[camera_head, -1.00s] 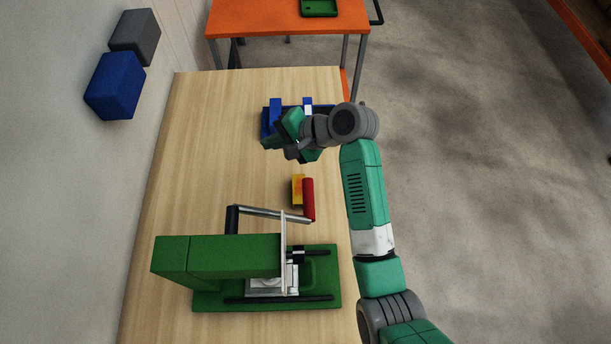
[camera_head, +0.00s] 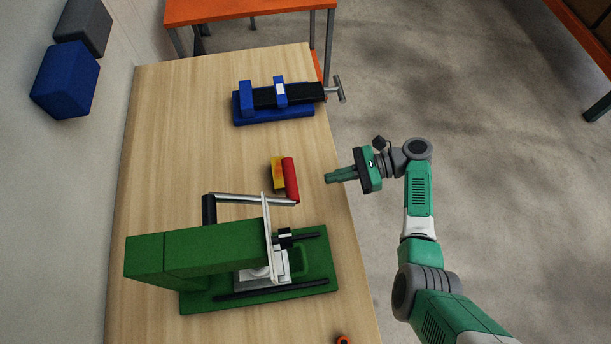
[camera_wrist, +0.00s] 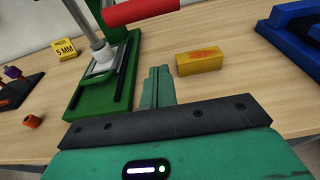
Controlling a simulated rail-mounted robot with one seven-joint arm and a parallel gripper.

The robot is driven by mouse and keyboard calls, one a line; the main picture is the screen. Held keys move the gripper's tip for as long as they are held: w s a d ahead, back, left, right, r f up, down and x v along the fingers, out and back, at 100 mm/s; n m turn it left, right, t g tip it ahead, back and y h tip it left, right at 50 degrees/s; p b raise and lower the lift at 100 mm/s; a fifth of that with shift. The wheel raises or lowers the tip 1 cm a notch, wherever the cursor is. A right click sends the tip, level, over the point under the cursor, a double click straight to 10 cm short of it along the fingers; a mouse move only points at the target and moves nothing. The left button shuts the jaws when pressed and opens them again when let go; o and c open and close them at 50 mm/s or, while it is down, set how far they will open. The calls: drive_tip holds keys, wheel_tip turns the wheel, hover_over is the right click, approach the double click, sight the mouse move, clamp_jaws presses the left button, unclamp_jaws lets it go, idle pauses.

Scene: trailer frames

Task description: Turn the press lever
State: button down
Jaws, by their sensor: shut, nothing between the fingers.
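The green press (camera_head: 220,260) stands on the wooden table, with a metal lever arm (camera_head: 250,198) ending in a red handle (camera_head: 290,179). The red handle also shows at the top of the wrist view (camera_wrist: 140,10), with the press's green base (camera_wrist: 103,82) at the left. My gripper (camera_head: 328,178) is to the right of the red handle, apart from it, pointing left at about the table's right edge. In the wrist view its green fingers (camera_wrist: 158,85) are together and empty.
A yellow block (camera_head: 277,174) lies beside the red handle; it also shows in the wrist view (camera_wrist: 199,62). A blue vise (camera_head: 272,112) sits farther back. An orange part (camera_head: 343,340) is near the front edge. Open floor lies to the right.

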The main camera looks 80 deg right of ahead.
drive_tip(key=x, duration=1)
drive_tip(key=shift+d, duration=0.1)
drive_tip(key=r+p, duration=0.1)
drive_tip(key=r, duration=0.3)
drive_tip(key=shift+s+d+p, duration=0.15)
drive_tip(key=shift+s+p, duration=0.05)
drive_tip(key=shift+p, duration=0.15)
drive_tip(key=shift+r, duration=0.1)
